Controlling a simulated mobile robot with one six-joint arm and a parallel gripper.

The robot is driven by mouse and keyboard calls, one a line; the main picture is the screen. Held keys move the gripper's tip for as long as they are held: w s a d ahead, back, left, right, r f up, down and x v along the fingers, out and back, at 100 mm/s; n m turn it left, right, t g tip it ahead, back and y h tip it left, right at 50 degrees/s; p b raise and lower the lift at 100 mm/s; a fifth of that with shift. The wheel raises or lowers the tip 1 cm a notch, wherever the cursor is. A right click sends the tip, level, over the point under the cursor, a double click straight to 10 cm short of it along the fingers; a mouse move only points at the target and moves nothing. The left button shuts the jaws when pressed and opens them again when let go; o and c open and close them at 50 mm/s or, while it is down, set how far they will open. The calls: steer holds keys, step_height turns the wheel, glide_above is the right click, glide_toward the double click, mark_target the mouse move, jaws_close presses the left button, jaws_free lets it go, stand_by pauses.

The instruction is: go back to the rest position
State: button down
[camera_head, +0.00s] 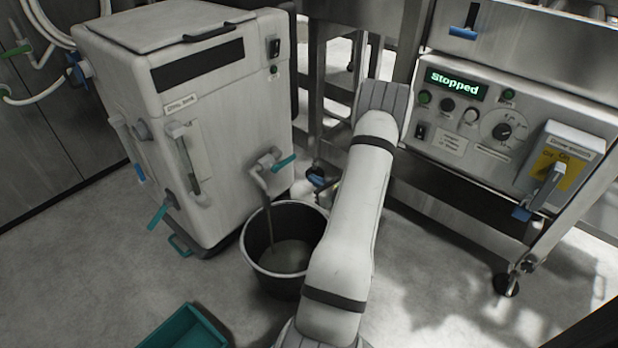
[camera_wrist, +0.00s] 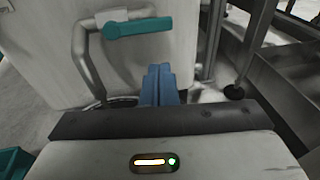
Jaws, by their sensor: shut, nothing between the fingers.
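My gripper (camera_wrist: 160,82) shows in the wrist view with its two blue fingers together and nothing between them. It is near the white tank unit's drain tap, whose teal handle (camera_wrist: 138,27) is just above the fingertips in that view. I see no contact between the fingers and the handle. In the head view, the tap handle (camera_head: 284,162) points to the right from the spout. My pale arm crosses the middle of the head view and hides part of the area behind it.
A dark bucket (camera_head: 251,255) stands under the spout, with a thin stream falling into it. The white tank unit (camera_head: 215,110) is at left. A control panel (camera_head: 470,125) reading "Stopped" is at right. A teal crate (camera_head: 186,330) lies at the bottom. Floor is clear at lower right.

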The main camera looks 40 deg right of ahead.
stand_by(0.6)
steer(key=w+a+r+n+g+y+p, duration=0.1)
steer(key=a+r+n+g+y+p, duration=0.6)
steer(key=a+r, duration=0.9)
steer(key=w+a+r+n+g+y+p, duration=0.1)
steer(key=a+r+n+g+y+p, duration=0.25)
steer(key=a+r+n+p, duration=1)
steer(key=s+a+r+n+g+h+p, duration=0.1)
steer(key=s+a+r+n+g+p, duration=0.1)
steer(key=s+a+r+n, duration=0.45)
steer(key=s+a+r+n+g+h+p, duration=0.1)
steer(key=s+a+r+g+h+p, duration=0.25)
steer(key=r, duration=0.55)
steer(key=s+a+r+n+t+h+p, duration=0.1)
steer(key=s+r+n+h+p, duration=0.3)
steer(key=r, duration=0.9)
steer(key=s+n+t+p, duration=0.1)
steer(key=s+n+p, duration=0.2)
steer(key=n+p, duration=0.1)
steer(key=shift+n+h, duration=0.4)
steer(key=shift+r, duration=0.1)
